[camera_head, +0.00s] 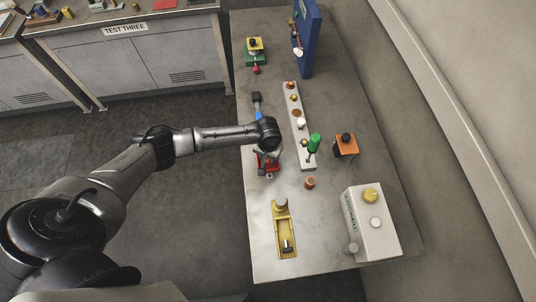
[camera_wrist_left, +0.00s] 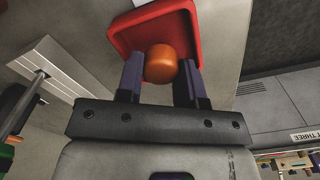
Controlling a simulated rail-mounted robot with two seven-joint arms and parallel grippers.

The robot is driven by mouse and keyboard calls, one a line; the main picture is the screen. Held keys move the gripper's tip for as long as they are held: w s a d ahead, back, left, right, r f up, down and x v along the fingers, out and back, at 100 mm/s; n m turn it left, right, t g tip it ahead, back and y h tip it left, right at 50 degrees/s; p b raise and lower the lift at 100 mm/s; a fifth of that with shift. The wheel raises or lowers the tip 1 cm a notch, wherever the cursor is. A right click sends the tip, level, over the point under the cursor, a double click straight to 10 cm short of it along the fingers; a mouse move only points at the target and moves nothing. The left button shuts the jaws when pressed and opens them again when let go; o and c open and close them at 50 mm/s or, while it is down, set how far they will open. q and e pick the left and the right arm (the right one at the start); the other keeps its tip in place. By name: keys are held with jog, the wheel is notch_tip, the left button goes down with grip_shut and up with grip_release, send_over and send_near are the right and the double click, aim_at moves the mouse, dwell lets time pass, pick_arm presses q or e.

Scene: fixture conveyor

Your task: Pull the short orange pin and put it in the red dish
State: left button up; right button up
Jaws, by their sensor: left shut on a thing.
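My left gripper (camera_wrist_left: 162,74) is shut on the orange pin (camera_wrist_left: 160,62), a short rounded piece between its two fingers in the left wrist view. The red dish (camera_wrist_left: 123,36) is just beyond the pin in that view, and the pin overlaps the dish's inside. I cannot tell whether the pin touches the dish floor. In the head view the left gripper (camera_head: 267,164) is over the red dish (camera_head: 273,168), and the arm hides much of the dish and the pin. My right gripper is not in view.
A long pale bar (camera_head: 291,101) with several pieces and a green-handled part (camera_head: 314,143) stands right of the gripper. A small orange-brown cylinder (camera_head: 309,183), yellow fixture (camera_head: 284,230), white box (camera_head: 372,240) and orange block (camera_head: 347,147) stand nearby. A blue panel (camera_head: 307,40) rises at the back.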

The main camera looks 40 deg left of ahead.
pick_arm(q)
jog(key=shift+f, duration=0.55)
jog(key=o, duration=1)
jog(key=shift+r, duration=0.1)
notch_tip(320, 180, up, 13)
jog(key=s+d+f+m+t+h, duration=0.1)
jog(key=s+d+f+m, duration=0.15)
jog(key=s+d, duration=0.4)
jog(key=s+d+f+m+t+h, duration=0.1)
jog(key=s+d+m, duration=0.2)
jog(key=s+d, duration=0.35)
jog(key=s+a+r+y, duration=0.1)
jog(key=s+a, duration=0.1)
jog(key=s, duration=0.4)
jog(key=s+a+r+t, duration=0.1)
jog(key=s+a, duration=0.1)
jog(key=s, duration=0.5)
jog(key=shift+s+a+t+y+p, duration=0.2)
jog(key=shift+a+t+y+p, duration=0.1)
jog(key=shift+a+y+p, duration=0.1)
